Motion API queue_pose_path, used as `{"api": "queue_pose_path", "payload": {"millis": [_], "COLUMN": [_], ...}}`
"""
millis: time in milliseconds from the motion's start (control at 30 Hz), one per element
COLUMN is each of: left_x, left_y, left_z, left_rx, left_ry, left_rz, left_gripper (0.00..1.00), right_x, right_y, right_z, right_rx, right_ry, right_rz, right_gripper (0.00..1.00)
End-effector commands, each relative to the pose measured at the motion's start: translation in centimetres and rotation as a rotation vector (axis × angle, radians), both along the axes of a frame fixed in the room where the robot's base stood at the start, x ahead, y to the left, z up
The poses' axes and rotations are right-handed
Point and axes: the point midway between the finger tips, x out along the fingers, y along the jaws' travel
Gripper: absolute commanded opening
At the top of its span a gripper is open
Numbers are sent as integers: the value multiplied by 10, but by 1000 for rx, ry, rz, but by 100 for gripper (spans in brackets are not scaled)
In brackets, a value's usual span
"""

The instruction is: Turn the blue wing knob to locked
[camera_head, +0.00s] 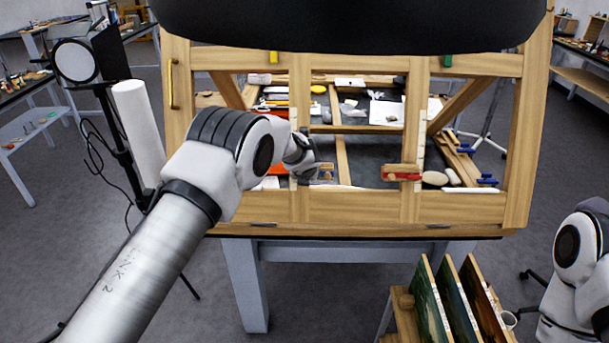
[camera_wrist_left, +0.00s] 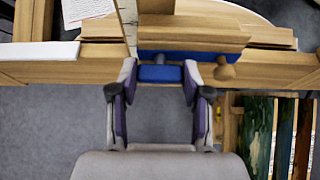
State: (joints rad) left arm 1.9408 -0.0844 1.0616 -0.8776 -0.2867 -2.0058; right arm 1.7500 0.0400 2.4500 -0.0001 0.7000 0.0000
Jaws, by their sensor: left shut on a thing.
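The blue wing knob (camera_wrist_left: 160,73) shows in the left wrist view between the fingers of my left gripper (camera_wrist_left: 160,82), which is shut on it. A longer blue strip lies behind it along the wooden block (camera_wrist_left: 195,35), with a round wooden peg (camera_wrist_left: 224,70) to its right. In the head view my left gripper (camera_head: 312,172) is at the lower rail of the wooden frame, and the knob is mostly hidden there. My right arm shows at the right edge, but its gripper is out of view.
A red wing knob (camera_head: 402,176) sits on a wooden block right of my left gripper. The wooden frame (camera_head: 350,205) stands on a grey-legged table. Framed panels (camera_head: 432,295) stand in a rack at the lower right. A lamp stand (camera_head: 105,105) is at the left.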

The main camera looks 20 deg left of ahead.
Motion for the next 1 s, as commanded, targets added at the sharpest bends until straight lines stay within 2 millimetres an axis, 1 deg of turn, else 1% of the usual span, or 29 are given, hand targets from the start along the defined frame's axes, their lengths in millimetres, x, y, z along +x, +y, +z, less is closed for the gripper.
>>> {"api": "queue_pose_path", "payload": {"millis": [33, 67, 100, 367, 467, 567, 833, 900, 1000], "left_x": [0, 0, 0, 0, -2, -11, -55, -64, -73], "left_y": [0, 0, 0, 0, -1, -4, -17, -20, -22], "left_z": [-1, -1, -1, 0, 4, 16, 66, 76, 85], "left_rx": [1, 1, 1, 0, 0, 1, 2, 2, 0], "left_ry": [1, 1, 1, 0, -1, -1, 0, 0, 1], "left_rz": [-1, -1, -1, 0, 0, -2, -4, -2, -1], "left_gripper": [55, 65, 73, 73, 73, 73, 73, 73, 73], "right_x": [0, 0, 0, 0, 0, 0, 0, 0, 0], "right_y": [0, 0, 0, 0, 0, 0, 0, 0, 0], "right_z": [0, 0, 0, 0, 0, 0, 0, 0, 0], "right_rx": [0, 0, 0, 0, 0, 0, 0, 0, 0], "right_ry": [0, 0, 0, 0, 0, 0, 0, 0, 0], "right_rz": [0, 0, 0, 0, 0, 0, 0, 0, 0], "right_gripper": [46, 46, 46, 46, 46, 46, 46, 46, 46]}}
